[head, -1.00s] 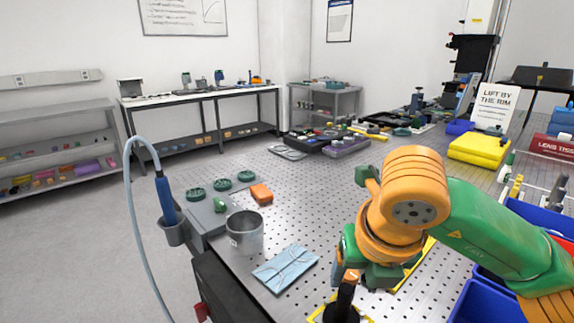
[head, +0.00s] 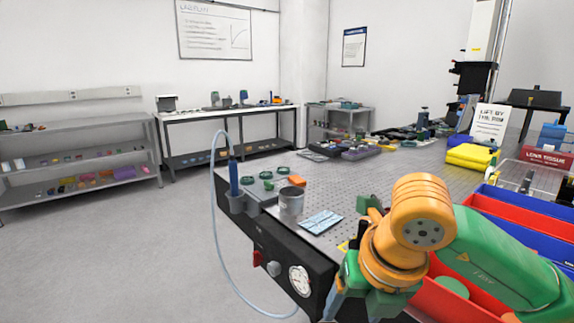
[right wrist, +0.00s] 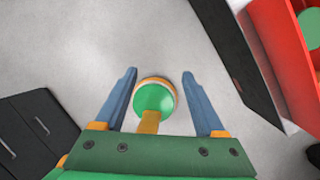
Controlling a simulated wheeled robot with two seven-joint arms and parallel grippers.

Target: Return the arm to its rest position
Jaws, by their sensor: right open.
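My right arm, orange and green, comes in from the right in the head view. Its gripper (head: 352,303) points down at the bottom of the picture, by the near edge of the perforated bench (head: 390,182). In the right wrist view, the two blue fingers of the gripper (right wrist: 158,74) stand wide apart with nothing gripped. Grey floor shows beyond them. A round green and orange part appears between the fingers; I cannot tell how far off it is. My left gripper is not in view.
A metal cup (head: 291,203) and a blue packet (head: 320,222) lie near the bench's left edge. A blue tool (head: 234,178) with a looping hose hangs at the corner. Red and blue bins (head: 512,212) stand close right of my arm. Floor left of the bench is clear.

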